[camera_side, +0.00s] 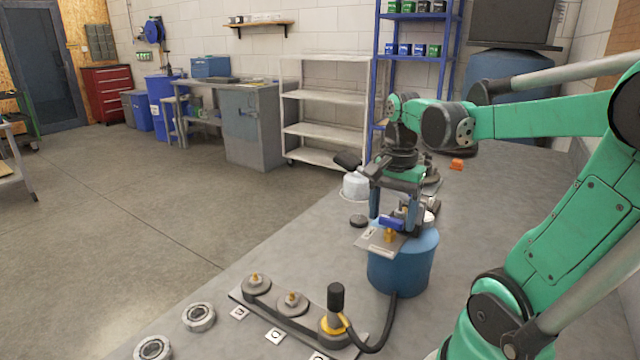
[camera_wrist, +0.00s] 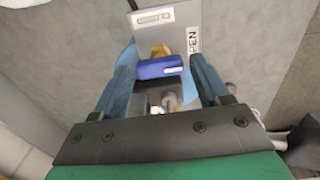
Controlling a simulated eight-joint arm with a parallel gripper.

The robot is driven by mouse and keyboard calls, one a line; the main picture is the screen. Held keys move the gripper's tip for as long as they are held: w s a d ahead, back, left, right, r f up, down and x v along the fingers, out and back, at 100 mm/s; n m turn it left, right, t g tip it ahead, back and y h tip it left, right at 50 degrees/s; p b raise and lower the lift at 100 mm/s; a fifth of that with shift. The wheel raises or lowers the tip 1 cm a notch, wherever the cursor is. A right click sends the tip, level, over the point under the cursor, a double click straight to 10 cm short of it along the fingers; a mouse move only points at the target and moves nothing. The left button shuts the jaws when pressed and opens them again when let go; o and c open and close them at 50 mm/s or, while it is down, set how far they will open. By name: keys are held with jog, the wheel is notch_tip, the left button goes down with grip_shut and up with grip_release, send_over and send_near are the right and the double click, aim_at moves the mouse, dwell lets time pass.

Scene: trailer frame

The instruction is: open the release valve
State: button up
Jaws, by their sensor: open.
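The release valve shows a blue handle (camera_side: 391,222) on a brass body (camera_side: 389,237), fixed at the top of a blue tank (camera_side: 402,270). A grey label plate (camera_side: 371,241) sits at the valve. In the wrist view the blue handle (camera_wrist: 160,68) lies crosswise, and the plate (camera_wrist: 172,22) beyond it reads partly "PEN". My gripper (camera_side: 395,211) points down over the tank. In the wrist view its fingers are apart, one on each side of the handle, with nothing held; I cannot tell whether either touches it. Part of the valve is hidden below the handle.
A black hose (camera_side: 384,335) runs from the tank to a plate with several round fittings (camera_side: 292,302). Loose rings (camera_side: 199,316) lie at the bench's front left. The bench left of the tank is mostly clear.

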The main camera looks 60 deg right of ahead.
aim_at(392, 218)
jog(key=shift+r, duration=2.75)
jog(key=w+a+f+n+t, duration=0.3)
jog(key=a+n, duration=0.4)
jog(key=n, duration=0.2)
jog(key=w+a+f+n+t, duration=0.3)
jog(key=w+a+n+t, duration=0.1)
jog(key=a+n, duration=0.4)
jog(key=shift+w+a+n, duration=0.15)
jog(key=shift+w+n, duration=0.1)
jog(key=shift+n, duration=0.25)
